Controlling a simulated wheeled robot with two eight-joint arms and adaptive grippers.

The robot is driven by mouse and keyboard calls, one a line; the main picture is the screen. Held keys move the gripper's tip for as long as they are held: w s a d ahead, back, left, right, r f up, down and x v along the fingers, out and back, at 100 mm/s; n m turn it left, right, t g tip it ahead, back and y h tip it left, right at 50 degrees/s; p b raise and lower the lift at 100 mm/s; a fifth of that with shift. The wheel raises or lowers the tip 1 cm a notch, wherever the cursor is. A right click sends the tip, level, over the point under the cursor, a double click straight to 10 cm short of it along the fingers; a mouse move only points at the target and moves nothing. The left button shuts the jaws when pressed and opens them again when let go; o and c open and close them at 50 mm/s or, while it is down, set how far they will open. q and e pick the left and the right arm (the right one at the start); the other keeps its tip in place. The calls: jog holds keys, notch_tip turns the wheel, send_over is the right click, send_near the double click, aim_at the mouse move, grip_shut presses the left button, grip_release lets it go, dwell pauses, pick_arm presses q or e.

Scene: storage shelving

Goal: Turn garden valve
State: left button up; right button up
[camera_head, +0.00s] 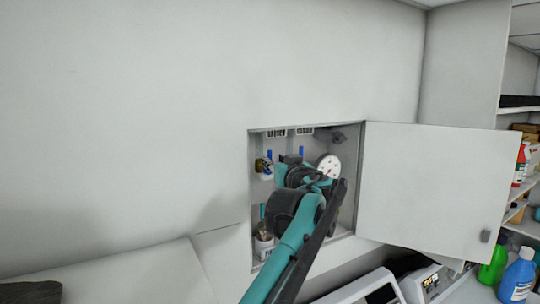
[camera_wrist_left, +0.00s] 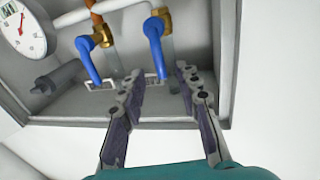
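An open wall cabinet (camera_head: 252,200) holds pipes and brass valves with blue lever handles. One handle (camera_head: 270,155) shows at the left in the head view, another (camera_head: 301,152) beside it. In the left wrist view, turned about upside down, the two handles appear as a right one (camera_wrist_left: 155,48) and a left one (camera_wrist_left: 88,58). My left gripper (camera_wrist_left: 160,88) is open and empty; the right handle's tip lies just ahead, in line with the gap between its fingers. In the head view, my gripper (camera_head: 291,158) is partly hidden by its own wrist. My right gripper is not in view.
A round white gauge (camera_head: 328,166) is to the right inside the cabinet, also in the wrist view (camera_wrist_left: 22,28). The cabinet door (camera_head: 430,185) stands open to the right. Shelves with bottles (camera_head: 518,276) are at far right. The wall left of the cabinet is bare.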

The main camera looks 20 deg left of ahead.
aim_at(271, 158)
pick_arm(q)
jog(key=x, duration=0.6)
jog(key=shift+f+p, duration=0.35)
jog(key=shift+f, duration=0.05)
jog(key=shift+s+d+r, duration=0.25)
jog(key=shift+s+d, duration=0.1)
jog(key=shift+s, duration=0.1)
jog(key=shift+w+a+f, duration=0.1)
jog(key=shift+w+a, duration=0.05)
jog(key=shift+w, duration=0.05)
grip_shut()
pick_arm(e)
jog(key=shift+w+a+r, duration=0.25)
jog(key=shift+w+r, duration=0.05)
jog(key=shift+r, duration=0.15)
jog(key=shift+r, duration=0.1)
